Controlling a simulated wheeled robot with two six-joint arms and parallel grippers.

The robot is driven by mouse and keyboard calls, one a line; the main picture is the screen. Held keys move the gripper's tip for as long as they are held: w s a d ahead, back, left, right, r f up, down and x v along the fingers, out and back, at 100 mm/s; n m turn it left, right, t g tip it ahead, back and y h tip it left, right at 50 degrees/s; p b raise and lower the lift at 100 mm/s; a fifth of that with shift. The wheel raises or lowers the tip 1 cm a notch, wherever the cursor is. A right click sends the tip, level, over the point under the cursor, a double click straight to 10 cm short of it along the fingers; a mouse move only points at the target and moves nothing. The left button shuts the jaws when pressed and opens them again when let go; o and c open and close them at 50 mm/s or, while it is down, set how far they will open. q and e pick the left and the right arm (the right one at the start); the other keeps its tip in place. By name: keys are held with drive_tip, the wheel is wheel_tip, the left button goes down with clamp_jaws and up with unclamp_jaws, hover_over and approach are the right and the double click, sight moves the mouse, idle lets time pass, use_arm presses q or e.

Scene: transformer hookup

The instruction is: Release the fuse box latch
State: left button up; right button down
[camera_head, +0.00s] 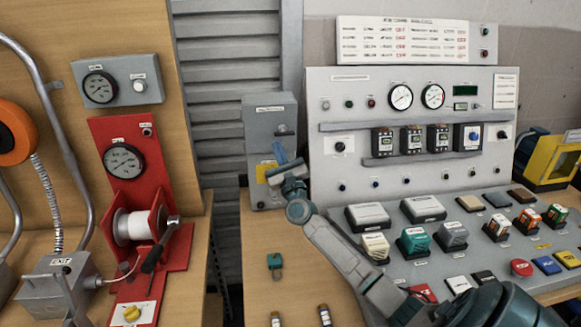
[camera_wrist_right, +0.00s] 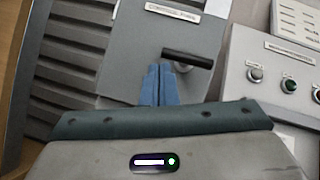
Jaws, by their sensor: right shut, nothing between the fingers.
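The grey fuse box (camera_head: 266,115) stands upright at the back, left of the large control panel. In the right wrist view its label reads "CONTROL FUSES" (camera_wrist_right: 174,10). Its latch, a black bar handle on a short round stem (camera_wrist_right: 187,59), lies roughly crosswise on the door. My right gripper (camera_head: 281,155) is in front of the box door. Its blue fingers (camera_wrist_right: 158,84) are shut and empty, with their tips just below and left of the handle stem. I cannot tell whether they touch it. My left gripper is not in view.
The control panel (camera_head: 320,165) with gauges and switches stands close to the right of the box. A sloped desk of blocks and buttons (camera_head: 470,260) lies in front. A red winch stand (camera_head: 130,185) is on the left.

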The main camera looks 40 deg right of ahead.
drive_tip(key=s+a+f+p, duration=0.1)
drive_tip(key=s+a+p, duration=0.1)
drive_tip(key=s, duration=0.5)
drive_tip(key=s+a+f+p, duration=0.1)
drive_tip(key=s+a+p, duration=0.1)
drive_tip(key=s, duration=0.6)
drive_tip(key=shift+a+h, duration=0.3)
drive_tip(key=shift+a, duration=0.05)
